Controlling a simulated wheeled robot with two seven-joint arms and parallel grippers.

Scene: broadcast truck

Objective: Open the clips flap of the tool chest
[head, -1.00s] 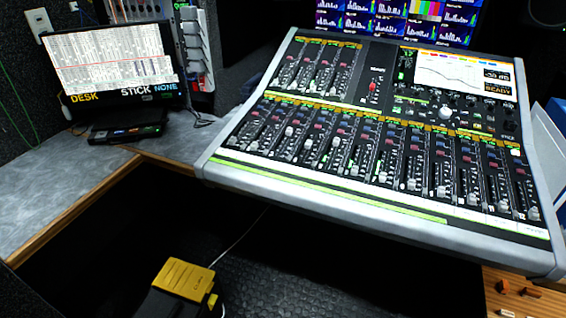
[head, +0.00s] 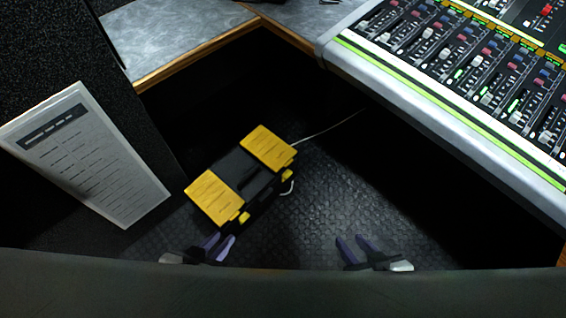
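The tool chest (head: 242,173) is a dark box on the floor near the middle of the head view, set at a slant. It has two yellow flaps on top: one at its near left end (head: 214,198) and one at its far right end (head: 267,147). Both look closed, and I cannot read which is the clips flap. My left gripper (head: 219,241) is just below the near left flap in the picture, apart from it, with its fingers spread and empty. My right gripper (head: 355,242) is open and empty over the floor to the right of the chest.
A wood-edged grey counter (head: 176,36) runs behind the chest, and the mixing console (head: 460,115) overhangs at the right. A printed sheet (head: 88,155) hangs on the dark panel at left. A pale cable (head: 332,127) runs from the chest's far side. Textured floor (head: 315,205) is clear right of the chest.

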